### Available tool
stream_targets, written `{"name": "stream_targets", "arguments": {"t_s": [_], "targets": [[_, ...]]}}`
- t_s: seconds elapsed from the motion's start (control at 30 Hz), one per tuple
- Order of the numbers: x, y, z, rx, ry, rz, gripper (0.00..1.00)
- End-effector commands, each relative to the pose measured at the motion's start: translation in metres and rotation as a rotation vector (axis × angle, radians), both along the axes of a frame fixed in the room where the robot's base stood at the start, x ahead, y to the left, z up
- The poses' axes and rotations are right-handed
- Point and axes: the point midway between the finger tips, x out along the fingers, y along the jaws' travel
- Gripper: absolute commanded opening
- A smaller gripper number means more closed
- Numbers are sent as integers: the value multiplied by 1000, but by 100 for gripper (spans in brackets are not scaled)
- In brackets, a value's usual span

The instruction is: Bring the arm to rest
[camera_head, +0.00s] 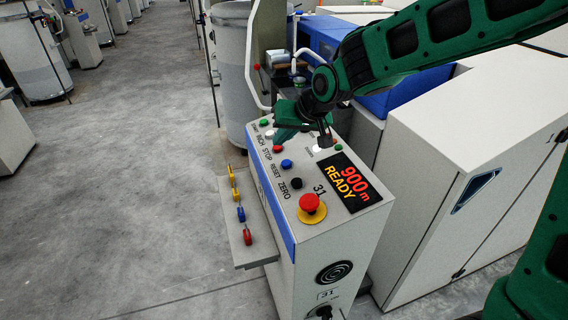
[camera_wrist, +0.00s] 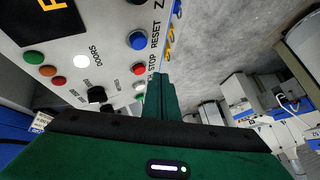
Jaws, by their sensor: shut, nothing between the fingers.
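My green arm (camera_head: 400,45) reaches in from the upper right over the far part of a control panel (camera_head: 281,208). My gripper (camera_head: 282,138) is shut and empty, its tips close to the panel's far-end buttons; I cannot tell whether they touch. In the wrist view my gripper (camera_wrist: 159,78) points towards the STOP and INCH labels, beside the red button (camera_wrist: 138,69). The panel's display (camera_head: 345,183) reads 900m READY. A blue RESET button (camera_head: 286,164), a black ZERO button (camera_head: 296,184) and a red mushroom button (camera_head: 310,203) are uncovered.
A narrow shelf (camera_head: 247,252) on the panel's left side carries several yellow, blue and red items. White machine cabinets (camera_head: 470,180) stand close on the right. A tall grey can (camera_head: 230,70) stands behind the panel. The grey floor (camera_head: 120,190) at left is clear.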

Motion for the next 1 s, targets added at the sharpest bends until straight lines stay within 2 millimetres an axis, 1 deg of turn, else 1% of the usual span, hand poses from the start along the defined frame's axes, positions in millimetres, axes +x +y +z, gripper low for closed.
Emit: {"name": "stream_targets", "arguments": {"t_s": [0.07,0.13,0.17,0.23,0.27,0.37,0.4,0.47,0.5,0.57,0.6,0.67,0.7,0.77,0.8,0.87,0.9,0.97,1.0], "targets": [[0,0,0,-1,0,-1,0],[0,-6,0,-6,2,-7,0],[-1,-11,0,-13,4,-12,0],[-3,-31,1,-37,13,-38,0],[-5,-44,0,-52,20,-54,0],[-17,-98,0,-112,55,-121,0],[-25,-122,0,-138,76,-153,0],[-39,-160,0,-175,109,-203,0],[-51,-184,0,-197,133,-238,0],[-70,-218,0,-224,171,-288,0],[-85,-240,0,-241,201,-324,0],[-110,-271,0,-260,247,-377,0],[-128,-290,-1,-270,279,-411,0],[-157,-316,-2,-278,330,-464,0],[-178,-331,-3,-279,368,-499,0],[-211,-351,-5,-277,425,-550,0],[-233,-362,-6,-269,461,-581,0],[-264,-374,-8,-255,514,-623,0],[-283,-379,-10,-244,548,-647,0]]}}
